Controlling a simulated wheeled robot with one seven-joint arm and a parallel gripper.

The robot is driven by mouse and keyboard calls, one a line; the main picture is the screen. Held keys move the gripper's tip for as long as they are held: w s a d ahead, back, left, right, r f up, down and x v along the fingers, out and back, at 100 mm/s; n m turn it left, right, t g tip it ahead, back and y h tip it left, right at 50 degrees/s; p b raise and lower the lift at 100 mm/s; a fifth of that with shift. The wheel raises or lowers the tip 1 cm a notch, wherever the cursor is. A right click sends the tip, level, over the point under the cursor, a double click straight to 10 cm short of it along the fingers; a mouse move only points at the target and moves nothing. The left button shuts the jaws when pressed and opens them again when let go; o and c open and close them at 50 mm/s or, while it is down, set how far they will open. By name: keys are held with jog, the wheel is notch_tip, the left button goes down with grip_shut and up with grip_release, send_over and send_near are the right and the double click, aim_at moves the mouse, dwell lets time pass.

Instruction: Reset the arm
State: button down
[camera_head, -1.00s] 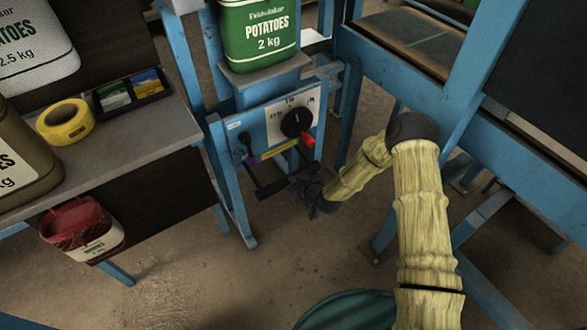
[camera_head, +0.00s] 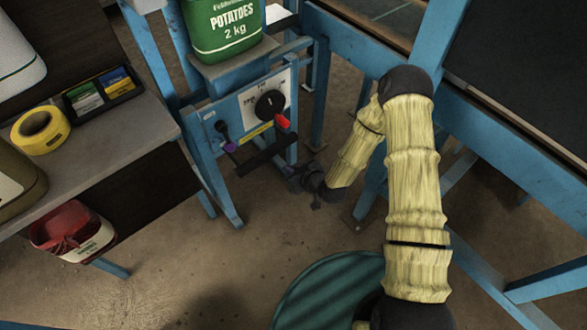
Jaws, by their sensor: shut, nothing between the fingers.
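My arm in its pale yellow sleeve (camera_head: 412,170) comes up from the bottom right, bends at a black elbow and slopes down to the left. My gripper (camera_head: 300,180) is small and dark at its end. It is shut with nothing in it, low in front of the blue machine stand and apart from the black bar. The fingertips are too small and dark to make out clearly.
A blue stand holds a panel with a red-tipped black knob (camera_head: 271,105) and a black bar (camera_head: 266,157). A green potato sack (camera_head: 222,25) stands above it. A left bench (camera_head: 120,140) carries yellow tape (camera_head: 40,130). A red container (camera_head: 70,228) hangs below. Blue frames stand at right; floor is open centre-left.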

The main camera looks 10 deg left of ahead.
jog(key=shift+v, duration=0.8)
jog(key=shift+d+f, duration=0.1)
